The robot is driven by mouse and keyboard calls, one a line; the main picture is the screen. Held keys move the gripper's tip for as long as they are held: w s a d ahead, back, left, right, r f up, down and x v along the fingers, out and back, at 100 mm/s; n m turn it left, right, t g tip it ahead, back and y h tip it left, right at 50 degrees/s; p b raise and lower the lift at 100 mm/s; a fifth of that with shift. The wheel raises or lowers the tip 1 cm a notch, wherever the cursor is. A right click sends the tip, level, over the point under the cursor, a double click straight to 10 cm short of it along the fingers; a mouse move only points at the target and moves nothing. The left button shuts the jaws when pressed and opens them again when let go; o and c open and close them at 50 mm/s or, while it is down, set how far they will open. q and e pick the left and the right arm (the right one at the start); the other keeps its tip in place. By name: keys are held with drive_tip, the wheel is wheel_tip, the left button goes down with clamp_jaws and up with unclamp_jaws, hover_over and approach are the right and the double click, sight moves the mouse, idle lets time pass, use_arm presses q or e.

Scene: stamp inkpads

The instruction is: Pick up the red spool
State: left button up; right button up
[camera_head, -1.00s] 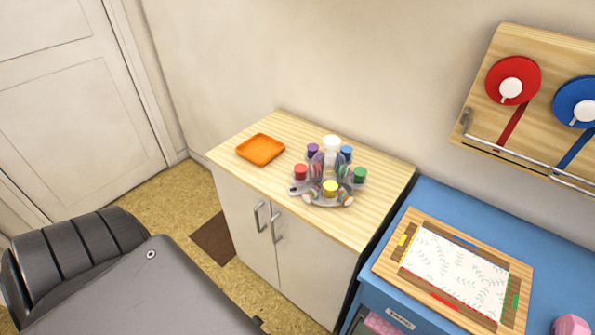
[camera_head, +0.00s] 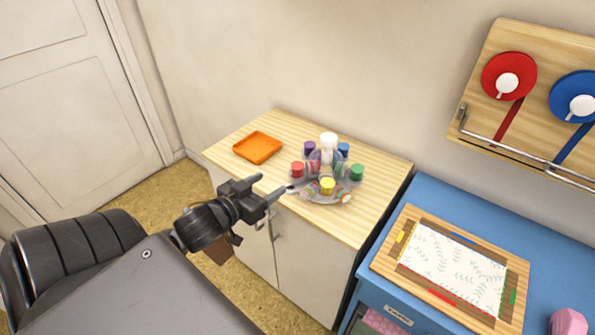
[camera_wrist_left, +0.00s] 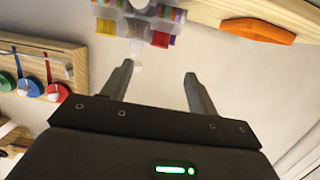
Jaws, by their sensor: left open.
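The red spool (camera_head: 504,84) is a flat red disc with a white centre piece, mounted on a tilted wooden wall board at the upper right of the head view, with a red ribbon hanging from it. It also shows in the left wrist view (camera_wrist_left: 54,69). My left gripper (camera_head: 272,186) is open and empty, in front of the wooden cabinet and far to the left of and below the spool. Its two spread fingers also show in the left wrist view (camera_wrist_left: 159,72). My right gripper is not in view.
A blue spool (camera_head: 573,88) hangs beside the red one, above a metal rail. A carousel of coloured-cap bottles (camera_head: 325,172) and an orange tray (camera_head: 258,147) stand on the cabinet. A wooden frame with patterned paper (camera_head: 452,262) lies on the blue table (camera_head: 430,192).

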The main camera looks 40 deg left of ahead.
sight(295, 168)
use_arm(q)
drive_tip(key=w, duration=0.3)
drive_tip(key=w+f, duration=0.1)
drive_tip(key=w, duration=0.3)
drive_tip(key=w+f, duration=0.1)
drive_tip(key=w, duration=0.2)
drive_tip(key=shift+w+f, duration=0.2)
drive_tip(key=shift+w, duration=0.1)
drive_tip(key=c, duration=1.1)
drive_tip(key=shift+o, duration=0.2)
drive_tip(key=shift+r, duration=0.15)
